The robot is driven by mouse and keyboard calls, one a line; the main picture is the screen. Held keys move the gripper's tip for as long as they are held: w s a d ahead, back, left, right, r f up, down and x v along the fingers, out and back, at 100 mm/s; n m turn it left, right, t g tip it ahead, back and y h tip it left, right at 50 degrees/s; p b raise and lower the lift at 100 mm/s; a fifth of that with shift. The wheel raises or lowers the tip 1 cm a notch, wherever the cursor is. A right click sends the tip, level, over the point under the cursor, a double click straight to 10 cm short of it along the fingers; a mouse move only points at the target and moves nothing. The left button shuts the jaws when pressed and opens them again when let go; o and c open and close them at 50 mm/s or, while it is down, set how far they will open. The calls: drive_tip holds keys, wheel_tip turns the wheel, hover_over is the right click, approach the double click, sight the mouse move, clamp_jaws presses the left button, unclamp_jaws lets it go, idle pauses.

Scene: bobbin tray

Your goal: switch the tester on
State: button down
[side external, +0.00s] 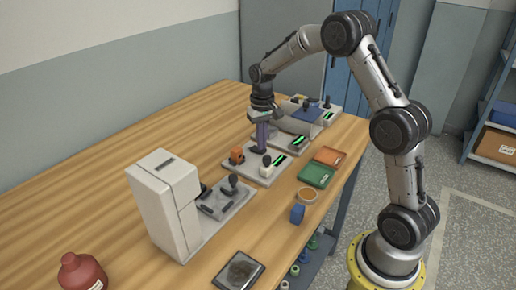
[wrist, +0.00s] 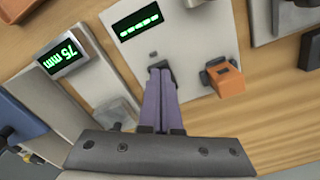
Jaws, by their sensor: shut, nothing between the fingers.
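A light grey unit (wrist: 190,40) lies under my gripper (wrist: 160,78); it also shows in the side view (side external: 258,178). No label tells me whether it is the tester. Its display (wrist: 138,20) is lit with green characters. A small black part (wrist: 160,67) on its face sits right at my fingertips; I cannot tell whether they touch it. An orange block (wrist: 226,79) in a dark holder stands to the right of my fingers. My gripper's purple fingers are shut together with nothing between them, pointing down at the unit in the side view (side external: 262,149).
In the side view, a tall white machine (side external: 165,200) stands at front left. Green (side external: 316,175) and orange (side external: 329,156) trays lie near the table's right edge. The left tabletop is largely clear.

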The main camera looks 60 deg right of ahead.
drive_tip(key=shift+f, duration=0.3)
drive_tip(key=shift+r, duration=3.55)
drive_tip(key=s+a+r+n+t, duration=0.1)
drive_tip(key=s+a+r+t, duration=0.1)
drive_tip(key=s+a+r, duration=0.5)
drive_tip(key=s+a+r+n+t, duration=0.2)
drive_tip(key=s+a+r, duration=0.2)
drive_tip(key=r, duration=0.4)
drive_tip(key=s+a+f+n, duration=0.1)
drive_tip(key=s+a+f, duration=0.1)
drive_tip(key=s, duration=0.6)
drive_tip(key=s+a+f+n+t, duration=0.1)
drive_tip(key=s+f, duration=0.3)
drive_tip(key=s, duration=0.4)
drive_tip(key=shift+s+a+f+n+t, duration=0.3)
drive_tip(key=shift+a+f+n, duration=0.05)
drive_tip(key=shift+a+n, duration=0.15)
